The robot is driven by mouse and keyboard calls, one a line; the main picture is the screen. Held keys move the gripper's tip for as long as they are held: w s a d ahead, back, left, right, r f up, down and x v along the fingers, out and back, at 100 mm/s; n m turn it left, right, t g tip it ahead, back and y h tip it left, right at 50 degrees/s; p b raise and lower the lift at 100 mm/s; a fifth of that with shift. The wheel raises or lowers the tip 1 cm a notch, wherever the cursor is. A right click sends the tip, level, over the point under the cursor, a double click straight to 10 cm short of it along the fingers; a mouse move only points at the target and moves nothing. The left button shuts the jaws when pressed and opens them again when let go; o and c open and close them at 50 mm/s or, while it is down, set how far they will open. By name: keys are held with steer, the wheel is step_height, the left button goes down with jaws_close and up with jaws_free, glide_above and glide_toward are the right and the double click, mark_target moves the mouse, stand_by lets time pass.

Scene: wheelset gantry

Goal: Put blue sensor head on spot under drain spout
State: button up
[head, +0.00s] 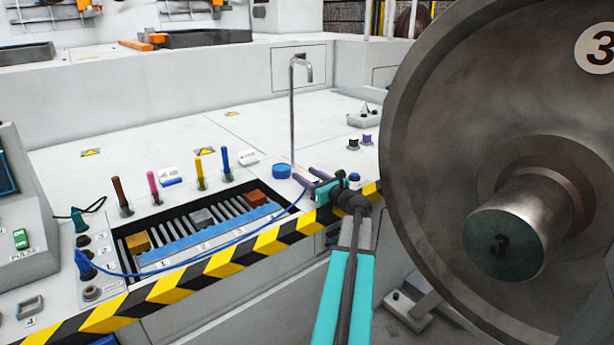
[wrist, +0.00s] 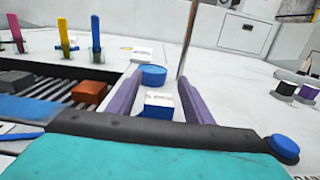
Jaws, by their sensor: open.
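The drain spout (head: 292,110) is a thin grey upright pipe with a bent top, on the white bench; its post also shows in the wrist view (wrist: 187,38). My gripper (head: 309,178) is open, low over the bench beside the spout's foot. In the wrist view its two purple fingers (wrist: 160,88) stand apart on either side of a small blue block with a white labelled top (wrist: 158,108). This looks like the blue sensor head; contact with the fingers cannot be told. The head view largely hides it. A blue cable (head: 225,247) runs towards the gripper.
A blue round disc (head: 281,171) lies just left of the spout. A slotted tray (head: 128,257) with coloured blocks is sunk into the bench at left, with several upright coloured handles behind. A large wheel (head: 440,110) stands close on the right. Bench behind the spout is mostly clear.

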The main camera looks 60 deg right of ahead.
steer(key=v, duration=1.1)
steer(key=shift+s+a+p, duration=0.1)
steer(key=shift+s+p, duration=0.05)
steer(key=shift+p, duration=0.25)
